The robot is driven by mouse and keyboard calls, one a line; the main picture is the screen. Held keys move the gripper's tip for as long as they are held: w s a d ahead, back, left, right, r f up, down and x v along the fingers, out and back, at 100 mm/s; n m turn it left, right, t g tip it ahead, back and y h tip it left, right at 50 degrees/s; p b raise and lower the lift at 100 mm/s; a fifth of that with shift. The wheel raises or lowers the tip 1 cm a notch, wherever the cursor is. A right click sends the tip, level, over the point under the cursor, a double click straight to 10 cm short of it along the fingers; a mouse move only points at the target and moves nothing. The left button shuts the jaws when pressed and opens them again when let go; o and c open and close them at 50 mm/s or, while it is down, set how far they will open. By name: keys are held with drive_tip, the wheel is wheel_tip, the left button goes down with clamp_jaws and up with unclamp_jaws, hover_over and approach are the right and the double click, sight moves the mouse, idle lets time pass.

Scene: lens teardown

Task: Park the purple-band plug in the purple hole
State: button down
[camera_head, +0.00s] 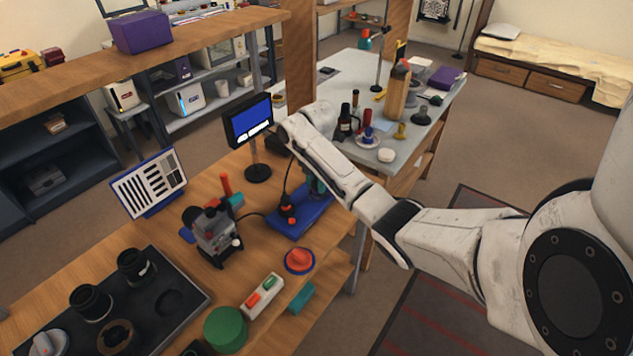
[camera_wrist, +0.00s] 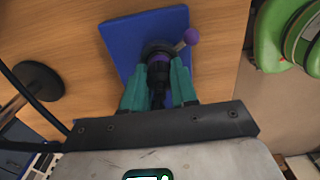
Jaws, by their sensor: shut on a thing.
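In the wrist view my gripper (camera_wrist: 157,76) has teal fingers closed on both sides of a dark plug (camera_wrist: 158,72) with a purple band near its far end. The far end of the plug meets a dark round fitting on a blue plate (camera_wrist: 122,35). A lever with a purple ball knob (camera_wrist: 191,36) sticks out beside it. I see no open purple hole, and I cannot tell whether the plug is seated or only over the fitting. In the head view my gripper (camera_head: 318,186) is over the blue plate (camera_head: 295,226), partly hidden by my arm.
An orange-and-black joystick-like part (camera_head: 288,211) stands on the blue plate's left side. A monitor (camera_head: 249,122) on a stand, a microscope-like device (camera_head: 215,236), a red button (camera_head: 299,260) and a black lens tray (camera_head: 185,275) are on the wooden bench. The bench edge lies close to the right.

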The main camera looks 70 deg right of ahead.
drive_tip(key=shift+r+p, duration=0.85)
idle(0.8)
drive_tip(key=shift+r+p, duration=2.15)
drive_tip(key=shift+r, duration=0.05)
